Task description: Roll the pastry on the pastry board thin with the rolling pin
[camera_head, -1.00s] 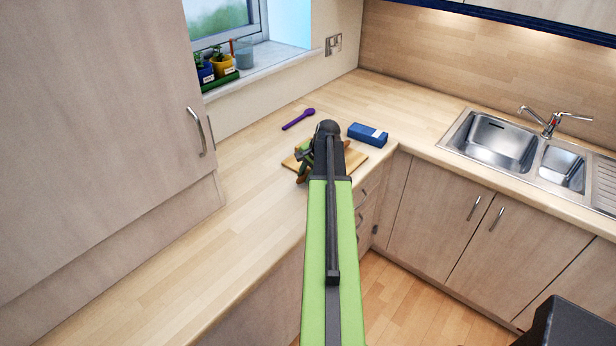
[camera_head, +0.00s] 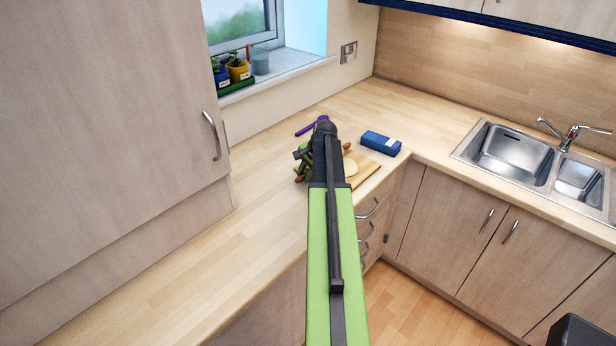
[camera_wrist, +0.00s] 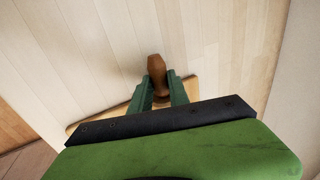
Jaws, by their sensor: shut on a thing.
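The wooden pastry board (camera_head: 368,174) lies on the worktop near the inner corner. A pale round of pastry (camera_head: 350,168) shows on it, partly hidden behind my arm. My gripper (camera_head: 304,158) is at the board's left side and is shut on the brown rolling pin (camera_head: 347,147), whose ends show on either side of the arm. In the wrist view, the green fingers (camera_wrist: 159,92) close around the rolling pin (camera_wrist: 156,68), with one knobbed end pointing away. An edge of the board (camera_wrist: 75,127) shows below there. The pastry is hidden in that view.
A blue packet (camera_head: 381,143) lies behind the board. A purple spoon (camera_head: 308,128) lies behind my gripper. Plant pots (camera_head: 238,70) stand on the windowsill. The sink (camera_head: 508,150) is at the right. The worktop front left is clear; a tall cupboard (camera_head: 110,100) borders it.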

